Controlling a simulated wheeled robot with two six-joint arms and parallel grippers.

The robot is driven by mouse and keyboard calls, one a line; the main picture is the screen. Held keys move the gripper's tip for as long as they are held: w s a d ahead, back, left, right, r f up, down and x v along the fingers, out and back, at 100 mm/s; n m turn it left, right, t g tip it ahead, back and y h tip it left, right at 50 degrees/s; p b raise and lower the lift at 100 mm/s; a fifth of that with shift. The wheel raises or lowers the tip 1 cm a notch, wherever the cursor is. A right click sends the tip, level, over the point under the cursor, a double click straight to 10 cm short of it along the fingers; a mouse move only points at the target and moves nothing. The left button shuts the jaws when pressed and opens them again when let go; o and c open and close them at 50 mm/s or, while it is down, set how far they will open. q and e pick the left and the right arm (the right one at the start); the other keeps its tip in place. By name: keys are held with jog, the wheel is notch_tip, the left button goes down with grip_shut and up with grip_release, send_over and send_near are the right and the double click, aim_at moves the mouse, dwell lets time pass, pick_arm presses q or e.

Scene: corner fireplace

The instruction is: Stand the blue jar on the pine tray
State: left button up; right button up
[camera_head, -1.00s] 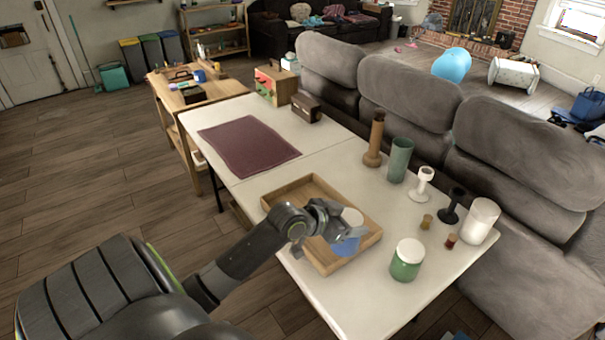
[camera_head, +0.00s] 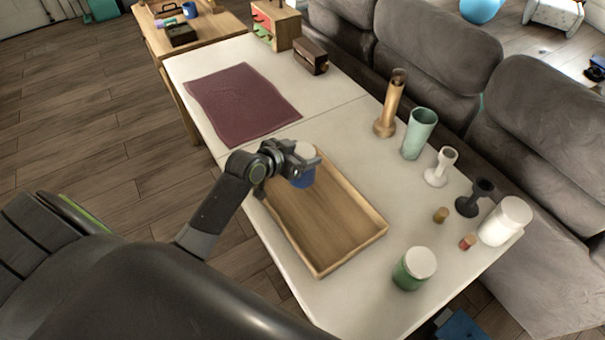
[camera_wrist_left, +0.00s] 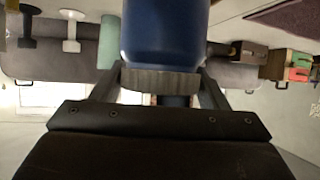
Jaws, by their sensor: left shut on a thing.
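The blue jar (camera_head: 303,178) has a pale lid and is held by my left gripper (camera_head: 291,167). In the head view it shows at the far left end of the pine tray, partly hidden by the gripper. In the left wrist view the blue jar (camera_wrist_left: 165,32) fills the top middle between the fingers. The left gripper (camera_wrist_left: 160,82) is shut on it. The pine tray (camera_head: 352,248) lies on the white table, its floor bare where it shows. I cannot tell whether the jar touches the tray. My right gripper is not in view.
On the white table (camera_head: 235,57) a green jar (camera_head: 410,272) stands right of the tray. Behind are a wooden vase (camera_head: 389,108), a green cup (camera_head: 418,135), white (camera_head: 439,168) and black (camera_head: 474,198) holders and a white jar (camera_head: 504,222). A maroon mat (camera_head: 240,105) lies at left.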

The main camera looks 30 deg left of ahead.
pick_arm(q)
jog(key=shift+f, duration=2.95)
jog(key=shift+f, duration=0.15)
jog(key=o, duration=1.4)
jog(key=shift+r, duration=0.25)
jog(key=shift+s+a, duration=0.1)
jog(key=shift+s, duration=0.2)
jog(key=v, duration=1.1)
jog(key=shift+s+b, duration=0.15)
jog(key=shift+b, duration=0.15)
